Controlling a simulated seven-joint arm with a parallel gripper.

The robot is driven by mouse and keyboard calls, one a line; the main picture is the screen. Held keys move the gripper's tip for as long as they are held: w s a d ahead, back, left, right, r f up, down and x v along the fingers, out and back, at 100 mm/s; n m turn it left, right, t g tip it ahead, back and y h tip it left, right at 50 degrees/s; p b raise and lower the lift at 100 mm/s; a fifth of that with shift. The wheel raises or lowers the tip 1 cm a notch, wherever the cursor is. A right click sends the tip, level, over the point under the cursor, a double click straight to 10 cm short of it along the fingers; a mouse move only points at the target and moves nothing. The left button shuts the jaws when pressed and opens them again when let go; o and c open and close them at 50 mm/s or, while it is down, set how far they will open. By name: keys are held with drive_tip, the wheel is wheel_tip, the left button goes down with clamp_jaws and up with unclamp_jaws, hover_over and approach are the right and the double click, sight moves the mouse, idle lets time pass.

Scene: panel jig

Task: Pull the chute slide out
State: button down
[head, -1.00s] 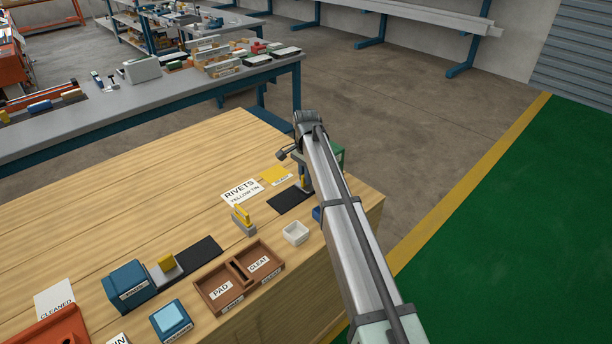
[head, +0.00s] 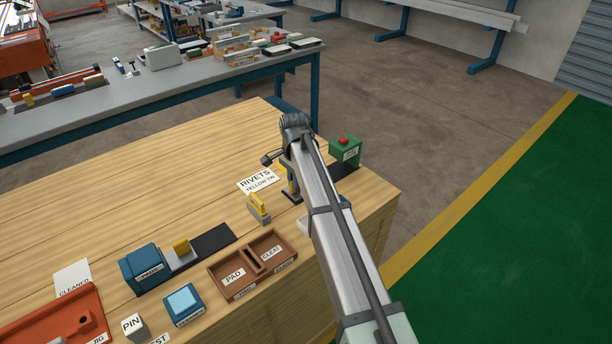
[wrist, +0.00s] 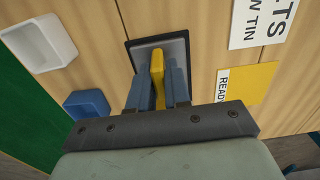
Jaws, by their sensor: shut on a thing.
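My gripper (head: 291,190) is shut on a yellow upright handle, which shows between the blue-grey fingers in the wrist view (wrist: 157,68). The handle stands on a grey slide plate (wrist: 178,48) lying over a dark mat, whose edge frames the plate. In the head view the dark mat (head: 346,170) runs right behind my arm to a green housing with a red button (head: 345,150). The slide stands at the mat's left end, apart from the housing. My arm hides the mat's middle, and the housing's label is too small to read.
A RIVETS sign (head: 258,183) lies left of my gripper. Another yellow-handled piece (head: 259,208), a brown PAD and CLEAT tray (head: 245,264) and a blue housing with a slide (head: 142,270) stand nearer. A white bowl (wrist: 38,42) and blue block (wrist: 87,103) are close by.

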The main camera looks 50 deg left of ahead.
drive_tip(key=shift+s, duration=0.3)
drive_tip(key=c, duration=1.2)
unclamp_jaws()
drive_tip(key=shift+o, duration=0.2)
drive_tip(key=shift+w, duration=0.1)
wheel_tip(320, 180, up, 14)
drive_tip(key=shift+f, duration=0.1)
